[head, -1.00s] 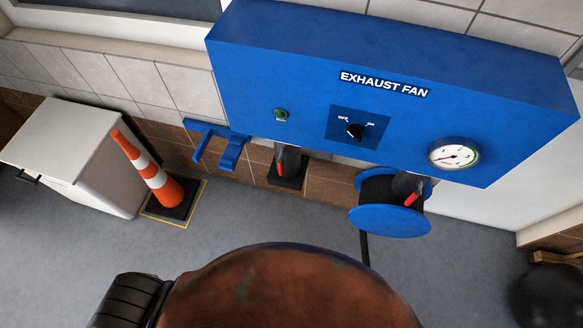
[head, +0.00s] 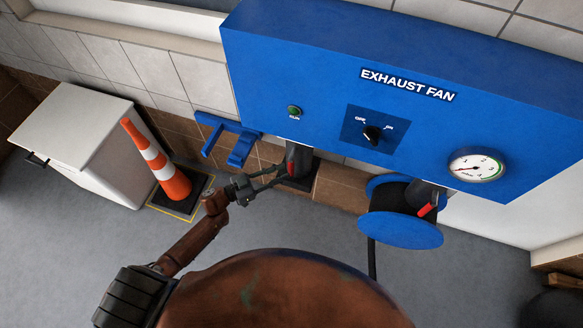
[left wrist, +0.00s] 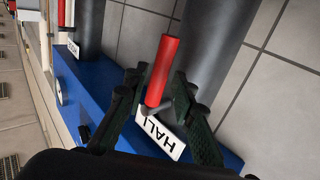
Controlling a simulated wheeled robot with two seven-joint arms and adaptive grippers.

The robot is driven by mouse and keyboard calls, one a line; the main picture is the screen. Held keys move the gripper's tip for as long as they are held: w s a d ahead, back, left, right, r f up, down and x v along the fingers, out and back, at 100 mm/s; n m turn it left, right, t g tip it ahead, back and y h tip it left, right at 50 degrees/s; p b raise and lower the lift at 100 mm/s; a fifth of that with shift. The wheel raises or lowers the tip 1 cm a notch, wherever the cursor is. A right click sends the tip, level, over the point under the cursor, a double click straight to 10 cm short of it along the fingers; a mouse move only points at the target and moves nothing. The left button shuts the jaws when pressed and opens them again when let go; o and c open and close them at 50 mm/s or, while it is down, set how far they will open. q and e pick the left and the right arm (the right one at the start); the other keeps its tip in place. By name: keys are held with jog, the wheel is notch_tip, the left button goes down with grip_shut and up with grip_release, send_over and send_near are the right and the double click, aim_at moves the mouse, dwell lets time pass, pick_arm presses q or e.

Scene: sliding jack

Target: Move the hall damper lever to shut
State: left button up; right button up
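The hall damper lever (left wrist: 163,72) has a red grip and sits on a grey duct pipe (left wrist: 205,50). A white plate reading HALL (left wrist: 160,128), partly covered, is beside its base. In the head view the red lever (head: 292,168) is small on the left pipe under the blue hood. My left gripper (left wrist: 158,88) is open, with one finger on each side of the red grip; I cannot tell whether either finger touches it. In the head view the left gripper (head: 280,178) reaches this pipe from the left. My right gripper is in neither view.
The blue EXHAUST FAN hood (head: 400,60) overhangs the pipe, with a knob (head: 372,134) and a gauge (head: 477,165). A blue bracket (head: 232,140) is left of the pipe. A second red lever (head: 428,207) is by the blue reel (head: 400,230). A cone (head: 160,165) stands left.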

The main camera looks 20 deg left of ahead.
aim_at(291, 168)
pick_arm(q)
jog(key=x, duration=0.5)
jog(key=shift+a, duration=0.15)
grip_shut()
dwell(0.4)
